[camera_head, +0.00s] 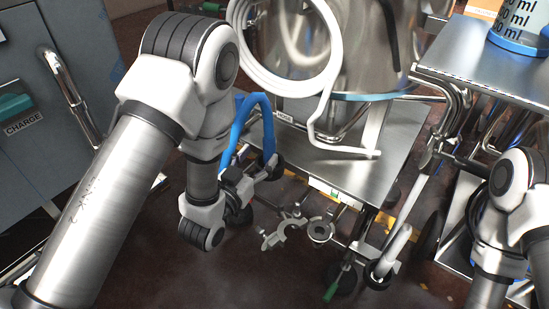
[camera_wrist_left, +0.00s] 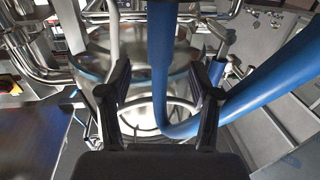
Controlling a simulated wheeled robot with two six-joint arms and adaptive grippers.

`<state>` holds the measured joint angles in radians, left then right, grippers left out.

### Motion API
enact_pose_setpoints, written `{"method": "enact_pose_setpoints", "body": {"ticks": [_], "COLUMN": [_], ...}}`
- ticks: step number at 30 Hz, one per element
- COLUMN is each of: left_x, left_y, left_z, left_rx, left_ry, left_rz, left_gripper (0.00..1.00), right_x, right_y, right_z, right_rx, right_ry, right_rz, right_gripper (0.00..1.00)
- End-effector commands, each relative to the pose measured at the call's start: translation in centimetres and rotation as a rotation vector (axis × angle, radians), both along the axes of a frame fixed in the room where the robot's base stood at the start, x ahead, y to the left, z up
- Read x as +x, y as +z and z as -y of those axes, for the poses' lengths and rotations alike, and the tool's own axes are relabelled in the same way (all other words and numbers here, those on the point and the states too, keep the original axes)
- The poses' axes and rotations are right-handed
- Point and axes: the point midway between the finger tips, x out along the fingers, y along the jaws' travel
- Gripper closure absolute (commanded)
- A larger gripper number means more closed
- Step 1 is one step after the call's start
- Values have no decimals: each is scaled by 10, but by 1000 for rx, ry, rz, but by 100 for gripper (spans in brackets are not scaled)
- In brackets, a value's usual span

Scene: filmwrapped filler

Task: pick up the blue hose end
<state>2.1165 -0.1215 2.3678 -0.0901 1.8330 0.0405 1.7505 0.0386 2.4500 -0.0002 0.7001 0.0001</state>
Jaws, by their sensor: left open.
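The blue hose (camera_head: 240,127) bends in an upside-down loop beside the metal vessel, partly hidden behind my left arm. In the left wrist view the blue hose (camera_wrist_left: 160,45) comes down between the fingers, then curves up to the right. I cannot make out its end clearly in either view. My left gripper (camera_head: 268,168) is at the lower right part of the loop. Its fingers (camera_wrist_left: 158,85) are open on either side of the hose; I cannot tell whether they touch it. My right arm is at the right edge, with its gripper out of view.
The metal vessel (camera_head: 370,50) stands on a steel cart (camera_head: 400,135), with a white hose (camera_head: 331,85) hanging from it. Clamp-like fittings (camera_head: 320,231) stick out below the cart. A grey cabinet (camera_head: 30,165) is at left; a steel table (camera_head: 480,55) is at right.

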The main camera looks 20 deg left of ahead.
Motion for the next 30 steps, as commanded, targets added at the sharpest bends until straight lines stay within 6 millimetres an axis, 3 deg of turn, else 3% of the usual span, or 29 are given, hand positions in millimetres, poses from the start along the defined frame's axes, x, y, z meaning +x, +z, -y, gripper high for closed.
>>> {"method": "enact_pose_setpoints", "body": {"ticks": [10, 17, 18, 23, 30], "left_x": [55, 60, 60, 60, 60], "left_y": [-2, 0, 0, -1, 0], "left_z": [8, 9, 9, 9, 9], "left_rx": [1, 1, 2, 1, 0], "left_ry": [0, 1, 1, 1, 1], "left_rz": [1, -3, -3, -3, -2], "left_gripper": [37, 37, 40, 97, 100], "right_x": [0, 0, 0, 0, 0], "right_y": [-23, -22, -22, -22, -22], "right_z": [0, 0, 0, 0, 0], "right_rx": [0, 0, 0, 0, 0], "right_ry": [-1, -1, -1, -1, -1], "right_rz": [-1, 0, 0, 0, 0], "right_gripper": [50, 50, 50, 50, 50]}}
